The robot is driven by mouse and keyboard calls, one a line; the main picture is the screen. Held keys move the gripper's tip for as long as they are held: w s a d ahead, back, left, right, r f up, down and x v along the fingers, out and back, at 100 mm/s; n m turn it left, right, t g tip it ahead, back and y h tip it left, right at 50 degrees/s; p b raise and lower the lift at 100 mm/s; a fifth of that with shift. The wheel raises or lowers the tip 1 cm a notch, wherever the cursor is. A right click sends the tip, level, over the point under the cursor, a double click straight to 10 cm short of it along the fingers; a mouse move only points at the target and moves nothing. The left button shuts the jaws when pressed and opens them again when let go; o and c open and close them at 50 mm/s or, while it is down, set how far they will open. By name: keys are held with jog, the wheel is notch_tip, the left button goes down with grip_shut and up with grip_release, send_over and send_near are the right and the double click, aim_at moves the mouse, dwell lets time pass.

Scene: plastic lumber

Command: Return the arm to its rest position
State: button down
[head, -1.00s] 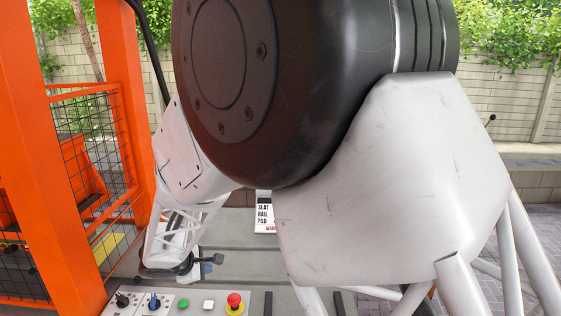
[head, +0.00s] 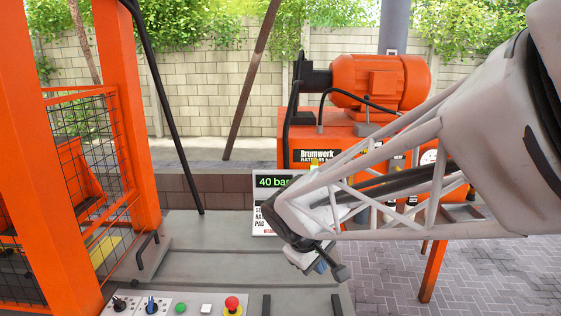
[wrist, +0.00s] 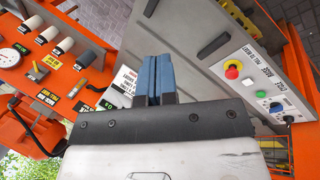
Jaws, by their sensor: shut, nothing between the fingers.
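My gripper (head: 322,266) hangs at the end of my white lattice arm, on the right side of the head view, above the right part of the grey bench (head: 215,262). In the wrist view its two blue fingers (wrist: 159,80) are pressed together with nothing between them. The arm reaches in from the right edge of the head view, in front of the orange machine (head: 385,85).
A control panel with a red stop button (head: 232,303) and several knobs lines the bench's front. An orange frame with mesh (head: 128,120) stands at left. The bench's middle is clear.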

jog(key=s+d+r+m+y, duration=0.1)
jog(key=s+d+m, duration=0.3)
jog(key=s, duration=0.5)
jog(key=s+d+r+m+y, duration=0.1)
jog(key=s+d+m, duration=0.3)
jog(key=s, duration=0.6)
jog(key=shift+s+d+r+y, duration=0.25)
jog(key=shift+d+r+y, duration=0.15)
jog(key=shift+d+y, duration=0.7)
jog(key=shift+d+h, duration=0.15)
jog(key=shift+h, duration=0.15)
dwell(4.7)
